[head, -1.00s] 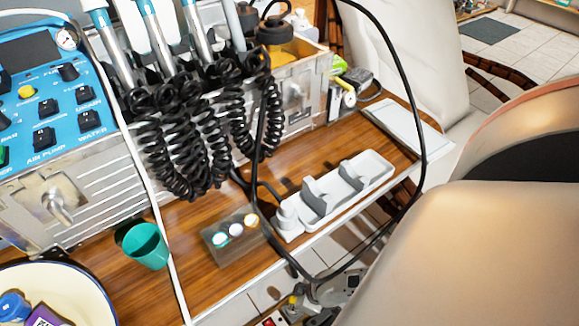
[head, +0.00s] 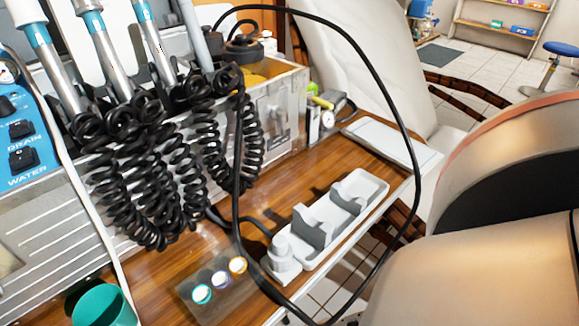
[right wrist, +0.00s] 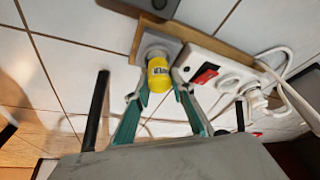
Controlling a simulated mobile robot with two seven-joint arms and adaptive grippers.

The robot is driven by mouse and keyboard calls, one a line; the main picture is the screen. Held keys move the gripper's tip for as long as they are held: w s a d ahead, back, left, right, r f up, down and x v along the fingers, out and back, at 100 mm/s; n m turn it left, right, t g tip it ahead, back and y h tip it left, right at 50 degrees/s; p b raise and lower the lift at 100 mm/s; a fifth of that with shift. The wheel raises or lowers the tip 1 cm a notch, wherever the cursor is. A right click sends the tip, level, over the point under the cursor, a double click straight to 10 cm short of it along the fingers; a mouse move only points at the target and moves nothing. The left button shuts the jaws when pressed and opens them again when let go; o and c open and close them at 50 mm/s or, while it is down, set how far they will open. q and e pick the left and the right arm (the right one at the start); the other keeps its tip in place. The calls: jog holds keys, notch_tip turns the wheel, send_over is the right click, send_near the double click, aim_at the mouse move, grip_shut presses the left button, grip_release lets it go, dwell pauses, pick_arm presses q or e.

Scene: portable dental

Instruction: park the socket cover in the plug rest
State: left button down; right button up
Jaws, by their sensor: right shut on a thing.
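In the right wrist view, my right gripper (right wrist: 160,90) has its two teal fingers closed around a yellow cylindrical piece with dark lettering (right wrist: 158,74), which looks like the socket cover. The yellow piece lies in front of a grey square socket block (right wrist: 158,43); I cannot tell whether it is seated in it or clear of it. In the head view, a pale grey holder with upright dividers (head: 325,226) lies on the wooden counter; it may be the plug rest, but I cannot be sure. My left gripper is not in view.
A white power strip with a red switch (right wrist: 207,72) and a white plug (right wrist: 256,97) with cable sits beside the socket block. In the head view, a black cable loops around the pale holder. A teal cup (head: 104,307) and a white tablet (head: 392,143) are on the counter.

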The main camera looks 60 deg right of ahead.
jog(key=shift+s, duration=0.1)
dwell(0.8)
jog(key=shift+p, duration=0.35)
dwell(0.3)
jog(key=shift+f+b, duration=0.65)
jog(key=shift+f, duration=0.35)
dwell(0.9)
jog(key=o, duration=1)
jog(key=shift+r, duration=0.1)
jog(key=v, duration=1.2)
